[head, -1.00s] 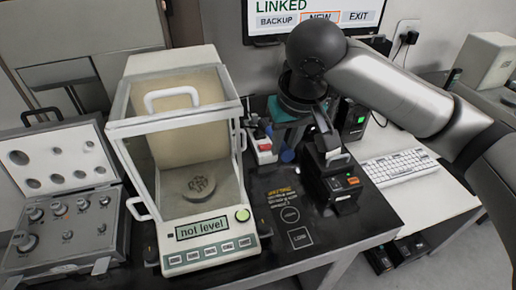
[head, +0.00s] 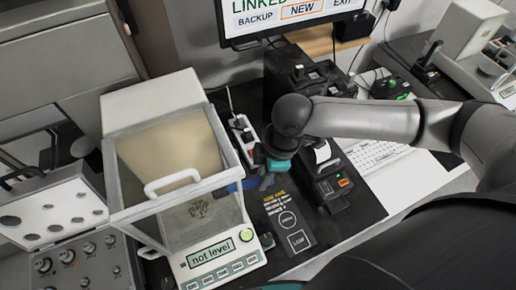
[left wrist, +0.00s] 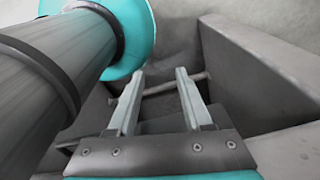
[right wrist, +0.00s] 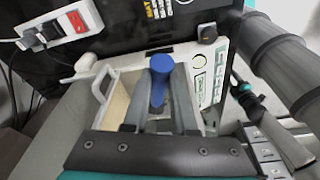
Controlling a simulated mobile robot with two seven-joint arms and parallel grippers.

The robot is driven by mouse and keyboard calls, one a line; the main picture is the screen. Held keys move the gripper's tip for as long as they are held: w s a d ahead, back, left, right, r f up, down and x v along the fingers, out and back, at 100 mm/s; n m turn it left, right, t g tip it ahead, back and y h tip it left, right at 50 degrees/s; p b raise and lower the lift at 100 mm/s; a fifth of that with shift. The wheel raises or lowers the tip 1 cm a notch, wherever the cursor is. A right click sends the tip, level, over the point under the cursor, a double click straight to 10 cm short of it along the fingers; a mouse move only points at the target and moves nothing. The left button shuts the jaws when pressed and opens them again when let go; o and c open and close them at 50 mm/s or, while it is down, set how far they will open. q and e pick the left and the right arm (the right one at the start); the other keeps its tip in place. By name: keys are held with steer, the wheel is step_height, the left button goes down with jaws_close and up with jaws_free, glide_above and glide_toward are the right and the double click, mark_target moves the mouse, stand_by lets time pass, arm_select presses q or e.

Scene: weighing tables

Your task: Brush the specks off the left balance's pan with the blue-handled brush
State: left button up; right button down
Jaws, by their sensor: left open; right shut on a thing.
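The left balance (head: 215,262) has a clear draft shield with a white handle (head: 172,183); its display reads "not level". Its pan (head: 198,208) shows through the glass with a dark speckled patch on it. My right gripper (head: 258,184) is beside the shield's right side, shut on the blue-handled brush (head: 238,185). The blue handle (right wrist: 160,82) stands between the fingers in the right wrist view; its bristles are hidden. I cannot tell whether the brush touches the balance. My left gripper (left wrist: 160,92) is open and empty in the left wrist view, and not visible in the head view.
A weight case (head: 68,240) stands left of the balance. Another balance (head: 470,55) stands at the far right.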

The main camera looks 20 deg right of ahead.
mark_target(248, 188)
steer(key=shift+f+n, duration=0.15)
steer(key=shift+n, duration=0.25)
steer(key=a+f+b, duration=0.1)
steer(key=f+b, duration=0.1)
steer(key=b, duration=0.1)
steer(key=shift+a+f+b, duration=0.3)
steer(key=shift+a, duration=0.1)
steer(key=a+f+b, duration=0.2)
steer(key=b, duration=0.1)
steer(key=shift+w, duration=0.25)
steer(key=shift+f, duration=0.2)
steer(key=shift+w+a+p, duration=0.2)
steer(key=shift+a+p, duration=0.15)
steer(key=shift+a, duration=0.45)
steer(key=shift+w+a+p, duration=0.15)
steer(key=shift+a+p, duration=0.15)
steer(key=shift+a, duration=0.7)
